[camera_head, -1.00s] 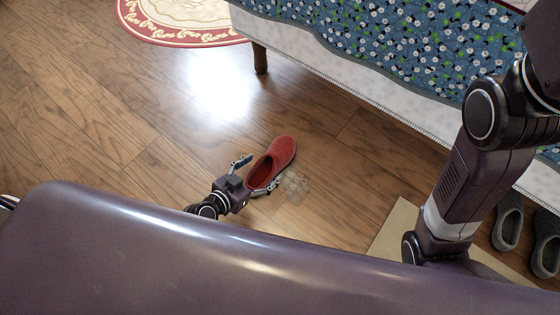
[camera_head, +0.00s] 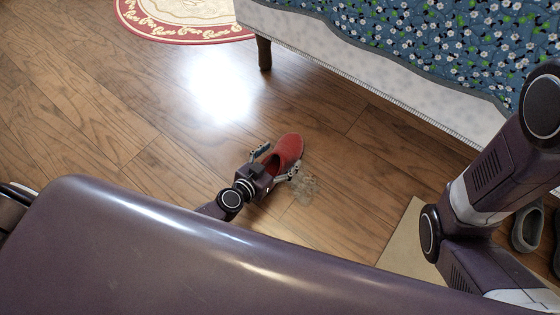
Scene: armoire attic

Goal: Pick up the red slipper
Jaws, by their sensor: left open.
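The red slipper (camera_head: 289,149) lies on the wooden floor near the middle of the view, its toe pointing up and to the right. My left gripper (camera_head: 276,160) is open at the slipper's heel end, with one finger on each side of it. Whether the fingers touch the slipper I cannot tell. The gripper's palm hides part of the heel. My right arm (camera_head: 500,175) shows at the right, but its gripper is out of view.
A bed with a blue floral cover (camera_head: 430,40) stands at the upper right, with a wooden leg (camera_head: 264,53). A round red-and-cream rug (camera_head: 185,18) lies at the top. A beige mat (camera_head: 408,245) and grey slippers (camera_head: 527,227) are at the lower right. Floor left of the slipper is clear.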

